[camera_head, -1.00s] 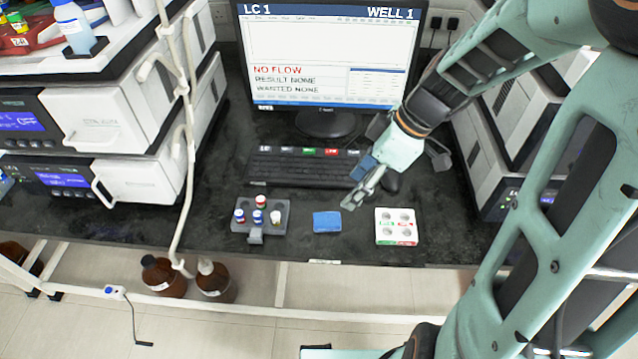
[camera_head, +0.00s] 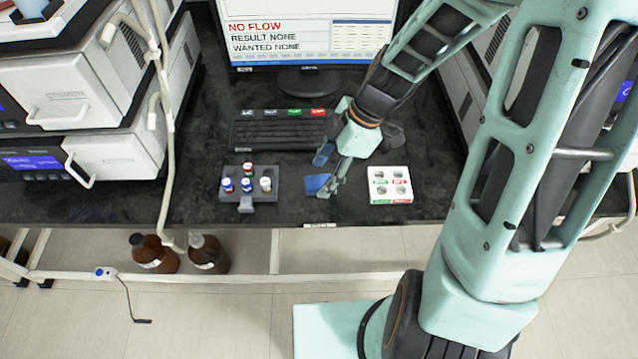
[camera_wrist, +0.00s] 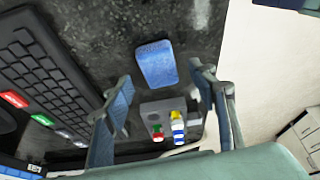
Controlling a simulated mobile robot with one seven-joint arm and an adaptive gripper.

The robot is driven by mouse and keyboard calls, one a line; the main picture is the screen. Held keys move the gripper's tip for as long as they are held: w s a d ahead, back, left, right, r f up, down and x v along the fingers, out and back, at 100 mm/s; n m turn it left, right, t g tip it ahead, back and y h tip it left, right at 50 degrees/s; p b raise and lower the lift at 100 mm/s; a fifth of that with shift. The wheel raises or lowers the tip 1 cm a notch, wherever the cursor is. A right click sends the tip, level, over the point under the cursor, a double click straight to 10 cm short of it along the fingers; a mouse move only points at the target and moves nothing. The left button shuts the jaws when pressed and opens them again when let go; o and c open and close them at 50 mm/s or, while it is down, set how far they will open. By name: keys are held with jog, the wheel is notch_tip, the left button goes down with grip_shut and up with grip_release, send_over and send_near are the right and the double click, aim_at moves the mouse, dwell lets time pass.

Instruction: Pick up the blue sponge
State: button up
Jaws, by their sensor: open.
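The blue sponge (camera_head: 315,184) lies flat on the dark bench, between the grey vial rack and the white block. In the wrist view the sponge (camera_wrist: 155,64) is in full sight, just ahead of the fingertips and between their lines. My gripper (camera_head: 325,172) is just above the sponge in the head view and covers part of its right side. In the wrist view my gripper (camera_wrist: 162,88) is open, with its two fingers wide apart and nothing between them. I cannot tell the exact height of the fingertips above the sponge.
A grey rack (camera_head: 232,206) with several capped vials stands left of the sponge. A white block with round wells (camera_head: 390,184) stands to the right. A keyboard (camera_head: 275,133) and monitor (camera_head: 310,38) are behind. The bench's front edge (camera_head: 320,225) is close.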

jog(key=shift+x, duration=1.25)
jog(key=c, duration=0.9)
jog(key=shift+c, duration=0.2)
jog(key=shift+r, duration=0.2)
